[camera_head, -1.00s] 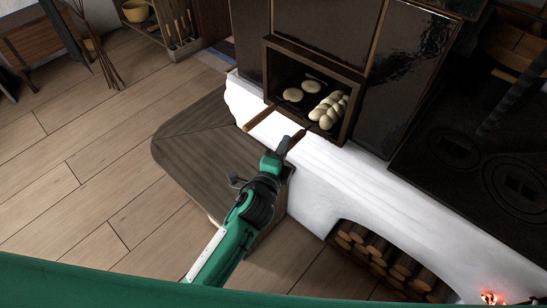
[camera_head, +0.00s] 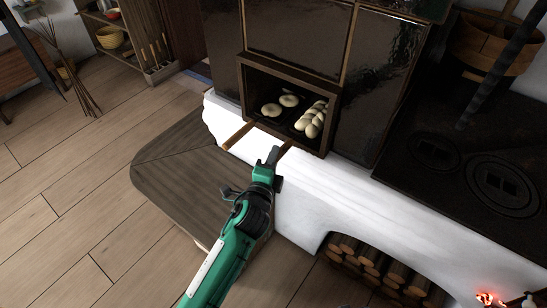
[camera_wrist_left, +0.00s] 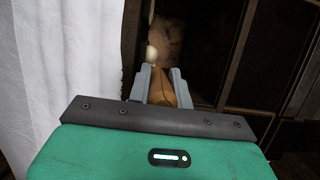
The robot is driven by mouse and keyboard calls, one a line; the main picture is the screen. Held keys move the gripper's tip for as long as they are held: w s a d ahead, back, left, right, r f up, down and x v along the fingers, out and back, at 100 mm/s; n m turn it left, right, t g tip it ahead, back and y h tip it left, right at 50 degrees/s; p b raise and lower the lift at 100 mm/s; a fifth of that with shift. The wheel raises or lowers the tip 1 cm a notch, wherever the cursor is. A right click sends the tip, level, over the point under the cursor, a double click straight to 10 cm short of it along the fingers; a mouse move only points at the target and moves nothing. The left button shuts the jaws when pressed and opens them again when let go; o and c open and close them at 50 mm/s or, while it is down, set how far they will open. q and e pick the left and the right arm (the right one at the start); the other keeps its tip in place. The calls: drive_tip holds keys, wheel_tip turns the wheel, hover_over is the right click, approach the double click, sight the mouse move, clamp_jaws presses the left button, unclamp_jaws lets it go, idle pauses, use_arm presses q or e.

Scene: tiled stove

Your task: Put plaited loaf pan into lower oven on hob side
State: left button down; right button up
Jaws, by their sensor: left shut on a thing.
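The plaited loaf pan is dark and sits in the lower oven (camera_head: 241,88), at the right side of the opening. It carries the pale plaited loaf (camera_head: 312,118); its wooden handle (camera_head: 285,148) sticks out past the front edge. My left gripper (camera_head: 274,156) is shut on this handle just outside the opening. In the left wrist view the handle (camera_wrist_left: 163,92) lies between the fingers, with a pale bit of loaf (camera_wrist_left: 152,53) beyond. The pan's far end is hidden in the dark oven. My right gripper is not in view.
Round loaves (camera_head: 271,110) lie beside the plaited loaf, and a second wooden handle (camera_head: 237,137) sticks out left. A white ledge (camera_head: 310,168) runs below the opening. The hob (camera_head: 470,165) is at right, a wooden bench (camera_head: 175,170) at left. Logs (camera_head: 375,265) fill a niche below.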

use_arm(q)
drive_tip(key=shift+f, duration=0.25)
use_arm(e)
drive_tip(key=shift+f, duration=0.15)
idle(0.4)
use_arm(q)
drive_tip(key=c, duration=1.2)
unclamp_jaws()
drive_tip(key=shift+f, duration=0.1)
drive_tip(key=shift+s, duration=0.1)
drive_tip(key=b+v, duration=0.1)
drive_tip(key=v, duration=1.2)
drive_tip(key=shift+s, duration=0.35)
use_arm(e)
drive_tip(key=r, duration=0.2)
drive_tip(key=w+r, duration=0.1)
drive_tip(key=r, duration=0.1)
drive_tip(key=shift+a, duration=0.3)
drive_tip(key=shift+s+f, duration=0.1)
